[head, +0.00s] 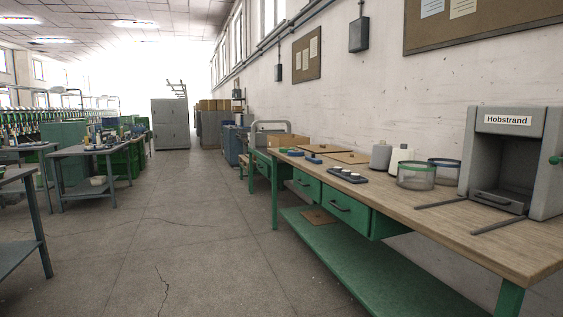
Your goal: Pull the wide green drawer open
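A wooden-topped workbench (440,203) with green legs stands on the right. Under its top are two green drawer fronts with dark bar handles. The nearer drawer (347,216) looks wider in the picture, with its handle (340,205) near the middle. The farther drawer (306,189) looks narrower, partly from distance. Both look shut. I cannot tell for certain which is the wide one. My gripper and arm are not in view.
A grey "Hobstrand" machine (509,160), two mesh tubs (416,176), white cones (381,156) and a dark tray (347,175) stand on the bench. A green lower shelf (375,270) juts below the drawers. The concrete floor (185,235) left of the bench is clear.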

